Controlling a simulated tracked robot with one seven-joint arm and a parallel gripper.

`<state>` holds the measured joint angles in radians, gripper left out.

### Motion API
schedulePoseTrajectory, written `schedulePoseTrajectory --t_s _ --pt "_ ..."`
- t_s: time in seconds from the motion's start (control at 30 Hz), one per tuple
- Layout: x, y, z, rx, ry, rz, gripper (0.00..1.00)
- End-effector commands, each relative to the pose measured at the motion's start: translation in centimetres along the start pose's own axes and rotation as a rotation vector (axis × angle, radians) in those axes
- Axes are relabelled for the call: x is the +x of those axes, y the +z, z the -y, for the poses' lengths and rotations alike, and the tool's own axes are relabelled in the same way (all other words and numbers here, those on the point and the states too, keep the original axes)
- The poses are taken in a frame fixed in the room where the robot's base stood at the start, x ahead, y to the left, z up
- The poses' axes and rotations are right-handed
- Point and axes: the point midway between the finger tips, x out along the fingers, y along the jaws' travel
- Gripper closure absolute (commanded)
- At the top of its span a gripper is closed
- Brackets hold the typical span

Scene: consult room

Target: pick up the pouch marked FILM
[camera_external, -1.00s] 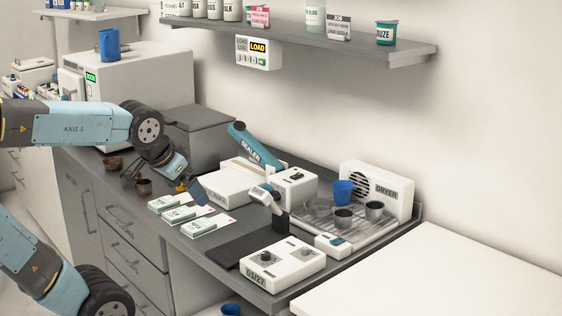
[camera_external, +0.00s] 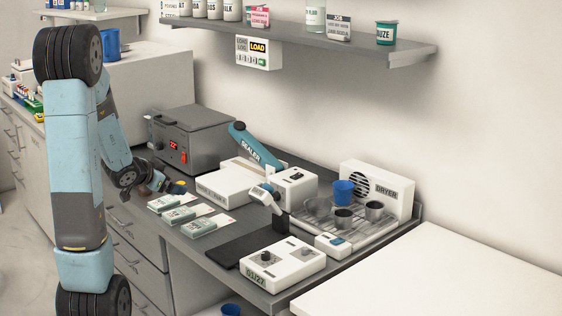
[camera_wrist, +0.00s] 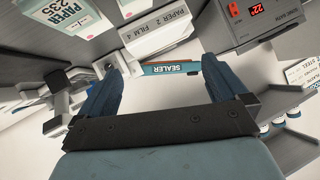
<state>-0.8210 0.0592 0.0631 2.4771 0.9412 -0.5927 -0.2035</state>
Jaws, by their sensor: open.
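Several pale green-and-white pouches lie in a row on the grey counter: a left one (camera_external: 166,202), a middle one (camera_external: 181,214) and a right one (camera_external: 201,227). Their print is too small to read in the external view, so I cannot tell which is marked FILM. In the wrist view one pouch (camera_wrist: 68,14) at the upper left reads PAPER. My gripper (camera_external: 174,187) is beside the back of the left pouch, apart from it as far as I can see. In the wrist view my gripper (camera_wrist: 160,72) has its fingers wide apart with nothing between them.
A white box (camera_wrist: 160,38) reads PAPER 2, FILM 4. The blue sealer (camera_external: 255,147), a grey box with a red display (camera_external: 195,140), a dryer (camera_external: 377,190) with cups, a dark mat (camera_external: 236,247) and a white control box (camera_external: 283,263) crowd the counter (camera_external: 165,228).

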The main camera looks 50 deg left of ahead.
Motion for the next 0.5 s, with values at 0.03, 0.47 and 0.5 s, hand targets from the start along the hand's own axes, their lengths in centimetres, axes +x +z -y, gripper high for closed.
schedulePoseTrajectory --t_s 0.03,0.47,0.5 --pt "0.5 1.6 0.7 -0.015 0.019 -0.013 0.00" --pt "-0.1 10.8 2.1 -0.182 0.232 -0.226 0.00" --pt "-0.3 11.2 2.1 -0.194 0.244 -0.240 0.00"
